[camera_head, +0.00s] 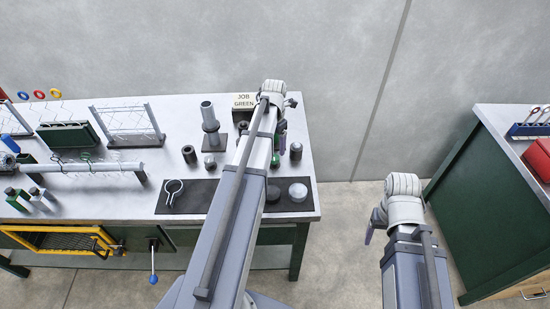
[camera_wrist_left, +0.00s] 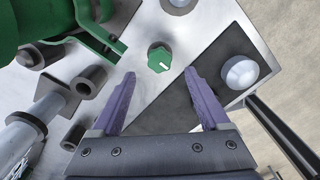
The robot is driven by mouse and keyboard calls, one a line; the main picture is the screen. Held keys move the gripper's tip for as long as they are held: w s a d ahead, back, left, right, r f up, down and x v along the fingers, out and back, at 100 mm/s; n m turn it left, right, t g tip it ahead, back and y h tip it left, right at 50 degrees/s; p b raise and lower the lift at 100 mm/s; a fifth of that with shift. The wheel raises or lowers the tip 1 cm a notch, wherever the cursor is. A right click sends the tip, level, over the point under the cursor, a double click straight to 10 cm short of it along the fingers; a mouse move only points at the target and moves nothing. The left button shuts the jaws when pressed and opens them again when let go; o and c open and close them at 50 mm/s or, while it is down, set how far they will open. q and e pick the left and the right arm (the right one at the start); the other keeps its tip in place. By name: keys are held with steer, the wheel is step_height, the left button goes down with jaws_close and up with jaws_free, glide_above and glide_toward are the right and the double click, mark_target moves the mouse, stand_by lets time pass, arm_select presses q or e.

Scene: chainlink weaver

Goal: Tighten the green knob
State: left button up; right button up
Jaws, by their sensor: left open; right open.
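The green knob (camera_wrist_left: 160,59) stands on the light bench top in the left wrist view, a ribbed cap with a white mark at its right side. My left gripper (camera_wrist_left: 160,74) is open, its two purple fingers pointing toward the knob, one to each side of it in the picture; neither visibly touches it. In the head view my left arm reaches over the bench and largely hides this spot. My right gripper (camera_head: 370,230) hangs off the bench to the right, over the floor, with a purple finger showing.
A white dome (camera_wrist_left: 240,72) sits on the dark mat right of the knob. Grey collars (camera_wrist_left: 88,82) and a green fixture (camera_wrist_left: 105,40) lie to its left. A JOB GREEN sign (camera_head: 244,101) stands at the bench's back. A second green bench (camera_head: 490,200) is at right.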

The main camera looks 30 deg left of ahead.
mark_target(274, 157)
arm_select(q)
step_height(274, 157, down, 6)
steer(key=b, duration=0.5)
steer(key=shift+f+b, duration=0.15)
steer(key=shift+b, duration=0.15)
jaws_close()
